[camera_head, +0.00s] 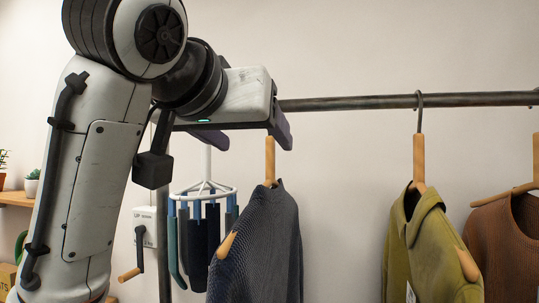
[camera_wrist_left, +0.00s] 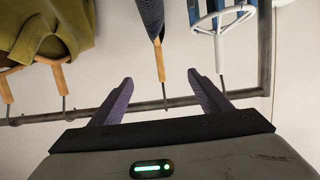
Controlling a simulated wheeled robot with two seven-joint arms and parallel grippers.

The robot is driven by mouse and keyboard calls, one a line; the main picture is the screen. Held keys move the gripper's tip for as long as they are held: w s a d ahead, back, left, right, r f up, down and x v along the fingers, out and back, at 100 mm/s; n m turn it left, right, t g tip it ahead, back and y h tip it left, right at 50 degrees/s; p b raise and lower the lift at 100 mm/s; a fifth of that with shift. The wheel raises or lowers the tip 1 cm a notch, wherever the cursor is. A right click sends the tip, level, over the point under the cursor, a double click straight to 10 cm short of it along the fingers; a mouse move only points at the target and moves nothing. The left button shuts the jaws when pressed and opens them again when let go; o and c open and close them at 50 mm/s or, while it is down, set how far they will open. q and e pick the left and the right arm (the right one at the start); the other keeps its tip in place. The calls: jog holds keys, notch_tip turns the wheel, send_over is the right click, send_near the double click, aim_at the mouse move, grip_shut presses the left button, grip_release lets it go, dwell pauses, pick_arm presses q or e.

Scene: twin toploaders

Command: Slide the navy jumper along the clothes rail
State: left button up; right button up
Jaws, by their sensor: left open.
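The navy jumper (camera_head: 265,240) hangs on a wooden hanger (camera_head: 270,165) from the dark metal clothes rail (camera_head: 400,101). In the head view my left gripper (camera_head: 250,141) is over the top of this hanger and hides its hook and the nearby rail. In the left wrist view, which looks upside down, the open purple fingers (camera_wrist_left: 160,77) stand either side of the hanger's line, with the navy jumper (camera_wrist_left: 150,18) above. The fingers are apart and hold nothing; I cannot tell how deep the hook sits between them. My right gripper is out of view.
An olive jumper (camera_head: 432,245) and a rust jumper (camera_head: 510,245) hang further right. A white round hanging rack (camera_head: 205,189) with dark strips is left of the navy jumper. The rail between navy and olive jumpers is free. A crank box (camera_head: 145,226) is on the left.

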aim_at(269, 155)
pick_arm(q)
jog(key=p+x, duration=0.3)
jog(key=x, duration=0.6)
jog(key=shift+w, duration=0.15)
jog(key=shift+w+d+f+p, duration=0.1)
jog(key=shift+w+d+p, duration=0.15)
jog(key=shift+w+p, duration=0.35)
jog(key=shift+w+d+f, duration=0.15)
jog(key=shift+w+f, duration=0.1)
jog(key=shift+w, duration=0.35)
grip_shut()
jog(key=shift+r, duration=0.15)
jog(key=shift+r, duration=0.1)
